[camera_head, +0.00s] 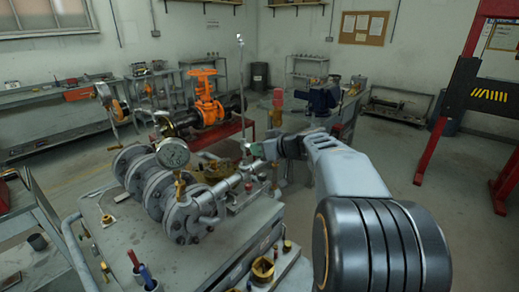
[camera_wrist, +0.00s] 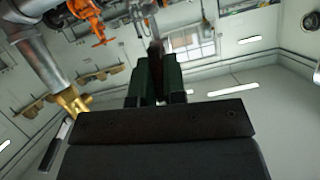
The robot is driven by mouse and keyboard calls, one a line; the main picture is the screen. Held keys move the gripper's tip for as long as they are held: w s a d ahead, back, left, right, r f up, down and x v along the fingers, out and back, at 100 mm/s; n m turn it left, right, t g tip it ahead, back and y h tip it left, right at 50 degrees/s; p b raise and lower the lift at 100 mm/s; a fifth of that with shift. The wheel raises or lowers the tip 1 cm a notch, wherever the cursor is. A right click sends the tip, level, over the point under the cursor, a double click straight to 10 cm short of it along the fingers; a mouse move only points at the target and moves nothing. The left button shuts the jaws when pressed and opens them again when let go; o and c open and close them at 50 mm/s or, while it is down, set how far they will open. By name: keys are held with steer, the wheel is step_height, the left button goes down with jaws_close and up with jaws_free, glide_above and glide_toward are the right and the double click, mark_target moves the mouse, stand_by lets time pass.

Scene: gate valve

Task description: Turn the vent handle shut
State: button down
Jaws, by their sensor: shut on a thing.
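The vent handle shows in the wrist view as a dark reddish bar (camera_wrist: 155,66) between my fingers; most of it is hidden by them. My gripper (camera_wrist: 155,85) has its two dark green fingers closed on it. In the head view my gripper (camera_head: 264,152) reaches from the right to the outer end of the grey vent pipe (camera_head: 230,186), and its fingertips are small and partly hidden there. The pipe runs out from a flanged grey valve body (camera_head: 186,214) on the bench. I cannot tell the handle's exact angle.
A round gauge (camera_head: 173,153) stands above the flanges. A thin upright rod (camera_head: 241,95) rises close to my gripper. A brass cup (camera_head: 263,269) and several tools stand on the bench. An orange handwheel valve (camera_head: 205,88) is behind. Open floor lies to the right.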

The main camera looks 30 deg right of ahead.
steer(key=shift+d+f+m+y+b, duration=0.1)
steer(key=shift+f+m+y+b, duration=0.1)
steer(key=shift+m+y+b, duration=0.65)
steer(key=m+y+b, duration=0.1)
steer(key=m, duration=0.1)
steer(key=m+b, duration=0.2)
steer(key=shift+w+d+g+y, duration=0.1)
steer(key=shift+g+y, duration=0.2)
steer(key=shift+y, duration=0.05)
steer(key=m+y+b, duration=0.1)
steer(key=m+y, duration=0.1)
steer(key=m, duration=0.1)
steer(key=shift+m, duration=0.25)
steer(key=shift+m+t+y, duration=0.4)
steer(key=shift+m+y, duration=0.3)
steer(key=shift+m, duration=1)
steer(key=c, duration=1.2)
jaws_free()
steer(key=shift+d+b, duration=0.1)
steer(key=shift+b, duration=0.2)
